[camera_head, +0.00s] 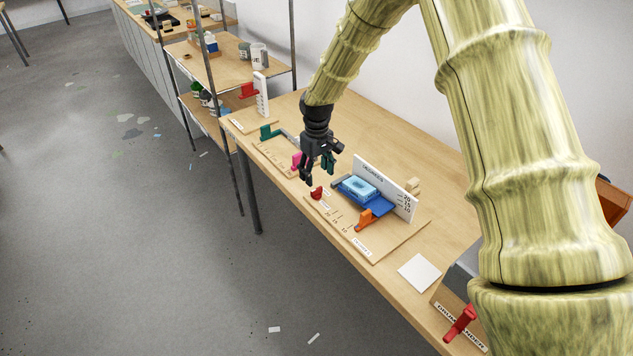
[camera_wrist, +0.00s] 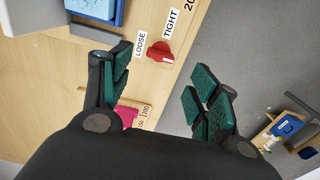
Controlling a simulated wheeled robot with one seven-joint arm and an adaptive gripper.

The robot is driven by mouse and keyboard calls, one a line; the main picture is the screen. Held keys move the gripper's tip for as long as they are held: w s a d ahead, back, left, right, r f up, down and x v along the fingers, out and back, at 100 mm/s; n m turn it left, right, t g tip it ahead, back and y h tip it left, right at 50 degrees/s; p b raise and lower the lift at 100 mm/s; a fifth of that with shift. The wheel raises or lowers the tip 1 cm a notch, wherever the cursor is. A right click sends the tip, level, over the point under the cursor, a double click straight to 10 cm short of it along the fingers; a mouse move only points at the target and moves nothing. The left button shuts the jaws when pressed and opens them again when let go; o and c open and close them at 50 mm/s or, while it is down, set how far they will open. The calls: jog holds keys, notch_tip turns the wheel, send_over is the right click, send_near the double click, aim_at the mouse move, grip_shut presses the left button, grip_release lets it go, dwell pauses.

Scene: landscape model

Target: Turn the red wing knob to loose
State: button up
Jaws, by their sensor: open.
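The red wing knob (camera_head: 317,193) sits at the near-left corner of a wooden board with a white upright panel. In the wrist view the knob (camera_wrist: 159,51) lies between my fingers in the picture, beside the LOOSE label (camera_wrist: 140,43) and the TIGHT label (camera_wrist: 171,23). Which label it points to is unclear. My gripper (camera_head: 318,172) is above the board, just over the knob and apart from it. In the wrist view my gripper (camera_wrist: 163,80) shows green-padded fingers spread wide with nothing between them.
A blue tray (camera_head: 378,205) with a light-blue block (camera_head: 359,189) and an orange lever (camera_head: 367,218) share the board. A pink part (camera_head: 297,160) stands close to my gripper on the neighbouring board. The table's front edge is near the knob.

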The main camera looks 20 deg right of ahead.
aim_at(316, 189)
jog(key=shift+r, duration=2.75)
